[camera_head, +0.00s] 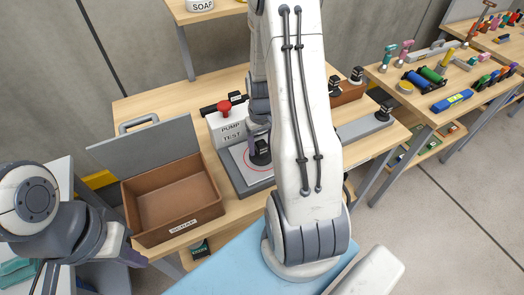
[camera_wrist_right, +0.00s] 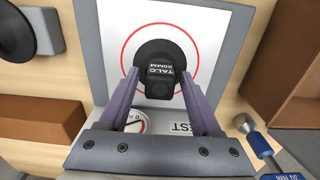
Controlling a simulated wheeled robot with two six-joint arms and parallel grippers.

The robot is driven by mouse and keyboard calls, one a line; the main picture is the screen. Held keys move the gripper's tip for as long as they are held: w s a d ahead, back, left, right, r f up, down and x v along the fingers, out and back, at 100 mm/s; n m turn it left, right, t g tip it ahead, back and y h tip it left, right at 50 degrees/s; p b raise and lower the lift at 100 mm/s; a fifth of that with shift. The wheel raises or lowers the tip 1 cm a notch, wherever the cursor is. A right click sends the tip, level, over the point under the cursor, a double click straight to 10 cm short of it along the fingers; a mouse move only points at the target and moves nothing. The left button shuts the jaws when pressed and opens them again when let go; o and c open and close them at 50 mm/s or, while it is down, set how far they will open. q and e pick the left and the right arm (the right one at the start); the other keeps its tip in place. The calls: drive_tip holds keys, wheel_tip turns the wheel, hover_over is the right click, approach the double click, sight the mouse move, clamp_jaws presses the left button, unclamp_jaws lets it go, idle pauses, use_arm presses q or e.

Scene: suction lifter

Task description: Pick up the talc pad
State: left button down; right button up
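The talc pad (camera_wrist_right: 160,68) is a black round pad with a block handle labelled "TALC 60MM". It sits on a white plate inside a red circle; in the head view the pad (camera_head: 261,155) is beside the pump test box (camera_head: 228,124). My right gripper (camera_wrist_right: 160,82) is open, with its purple fingers on either side of the handle and a gap showing at each side. In the head view my right arm partly hides this gripper (camera_head: 257,132). My left gripper (camera_head: 128,248) is at the lower left, away from the pad; its fingertips are unclear.
A brown open bin (camera_head: 172,197) with a grey lid stands left of the test plate. Several black pads (camera_head: 357,75) stand at the back right, around a brown box and a grey strip. A gauge (camera_wrist_right: 138,123) lies below the talc pad.

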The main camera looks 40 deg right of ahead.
clamp_jaws()
drive_tip(key=shift+r, duration=0.15)
drive_tip(key=shift+r, duration=0.55)
wheel_tip(320, 180, up, 3)
drive_tip(key=shift+f+b, duration=0.1)
drive_tip(key=shift+b, duration=0.65)
drive_tip(key=s+d+r+b, duration=0.2)
drive_tip(key=d+r, duration=0.5)
drive_tip(key=d, duration=0.4)
drive_tip(key=shift+s, duration=0.85)
